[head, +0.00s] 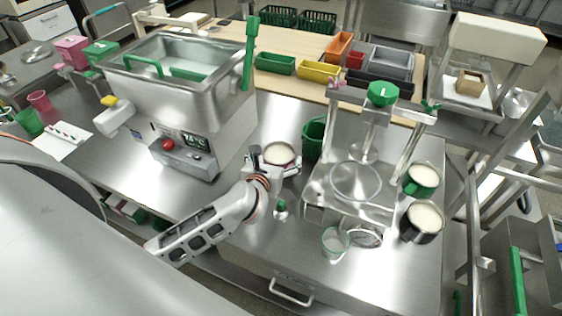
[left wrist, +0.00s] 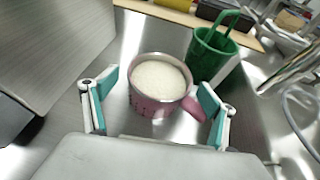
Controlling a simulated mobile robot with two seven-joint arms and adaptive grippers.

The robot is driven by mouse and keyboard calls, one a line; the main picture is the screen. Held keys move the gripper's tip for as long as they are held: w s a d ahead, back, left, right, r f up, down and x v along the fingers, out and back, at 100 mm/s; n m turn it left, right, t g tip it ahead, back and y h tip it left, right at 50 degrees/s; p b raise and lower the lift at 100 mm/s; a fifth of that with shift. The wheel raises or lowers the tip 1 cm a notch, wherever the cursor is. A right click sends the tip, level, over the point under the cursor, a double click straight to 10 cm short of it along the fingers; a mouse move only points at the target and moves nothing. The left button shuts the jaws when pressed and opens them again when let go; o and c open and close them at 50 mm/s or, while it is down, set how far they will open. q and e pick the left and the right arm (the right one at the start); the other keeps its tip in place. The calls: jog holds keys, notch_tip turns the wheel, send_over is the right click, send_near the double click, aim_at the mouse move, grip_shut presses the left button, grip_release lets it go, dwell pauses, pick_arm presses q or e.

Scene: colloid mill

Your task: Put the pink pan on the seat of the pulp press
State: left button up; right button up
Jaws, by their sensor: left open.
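The pink pan (head: 279,154) stands upright on the steel counter, left of the pulp press, with pale contents. In the left wrist view the pink pan (left wrist: 155,103) lies between the spread fingers, its handle pointing right toward the right finger. My left gripper (head: 275,162) is open around the near part of the pan; whether a finger touches it I cannot tell. The pulp press (head: 381,94) has a green knob on top and a metal frame. Its round seat (head: 356,181) shows no pan on it. My right gripper is not in view.
A green container (head: 314,139) stands close behind and right of the pan. A green pan (head: 422,180) and a dark pan (head: 421,222) stand right of the press. A clear cup (head: 335,241) stands before it. The large steel machine (head: 180,90) stands on the left.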

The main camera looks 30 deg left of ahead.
pick_arm(q)
jog(key=shift+x, duration=1.1)
jog(key=c, duration=1.4)
jog(key=shift+c, duration=0.9)
jog(key=shift+r, duration=0.1)
